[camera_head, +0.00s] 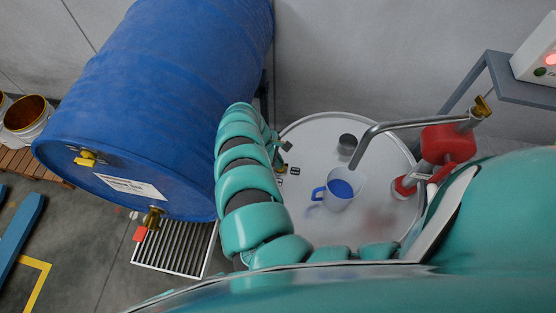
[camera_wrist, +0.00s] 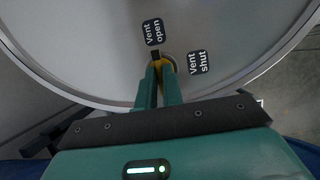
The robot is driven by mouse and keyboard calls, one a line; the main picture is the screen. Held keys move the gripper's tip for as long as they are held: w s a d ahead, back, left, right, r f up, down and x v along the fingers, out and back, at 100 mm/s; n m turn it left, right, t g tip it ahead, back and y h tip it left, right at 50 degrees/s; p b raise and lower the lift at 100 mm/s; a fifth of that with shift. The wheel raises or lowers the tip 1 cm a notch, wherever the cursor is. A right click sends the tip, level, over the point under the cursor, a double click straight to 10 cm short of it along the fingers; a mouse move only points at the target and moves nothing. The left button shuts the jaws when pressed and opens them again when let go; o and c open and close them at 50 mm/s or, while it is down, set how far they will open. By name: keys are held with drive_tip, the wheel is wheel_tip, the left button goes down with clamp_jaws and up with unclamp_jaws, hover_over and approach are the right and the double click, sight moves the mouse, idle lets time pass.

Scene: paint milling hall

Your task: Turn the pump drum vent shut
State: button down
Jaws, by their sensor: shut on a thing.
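The pump drum (camera_head: 310,140) is a pale grey drum top at the middle right in the head view. Its top also fills the wrist view (camera_wrist: 225,30). The vent (camera_wrist: 168,62) is a small yellow piece near the drum's rim, mostly hidden by my fingers. A dark mark beside it points toward the "Vent open" label (camera_wrist: 153,32); the "Vent shut" label (camera_wrist: 197,63) lies to the right. My gripper (camera_wrist: 159,70) is shut on the vent. In the head view my gripper (camera_head: 281,157) shows small and partly hidden by my arm.
A large blue drum (camera_head: 160,85) lies at left, close to my arm, above a floor grate (camera_head: 172,247).

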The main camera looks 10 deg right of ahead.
drive_tip(key=m+b, duration=0.1)
drive_tip(key=m, duration=0.1)
drive_tip(key=m+g+y+b, duration=0.1)
drive_tip(key=m, duration=0.3)
drive_tip(key=shift+w+d+g+b, duration=0.2)
drive_tip(key=shift+w+g+b, duration=0.15)
drive_tip(key=shift+g+b, duration=0.05)
drive_tip(key=m+y+b, duration=0.1)
drive_tip(key=m, duration=0.2)
drive_tip(key=m+y+b, duration=0.1)
drive_tip(key=m, duration=0.1)
drive_tip(key=shift+d+m+g, duration=0.2)
drive_tip(key=shift+m+g, duration=0.2)
drive_tip(key=m+y, duration=0.1)
drive_tip(key=m, duration=0.2)
drive_tip(key=m+y, duration=0.1)
drive_tip(key=m, duration=0.2)
drive_tip(key=shift+s+d+y+b, duration=0.1)
drive_tip(key=shift+d+y+b, duration=0.1)
drive_tip(key=shift+y+b, duration=0.2)
drive_tip(key=c, duration=1.5)
unclamp_jaws()
drive_tip(key=shift+c, duration=0.2)
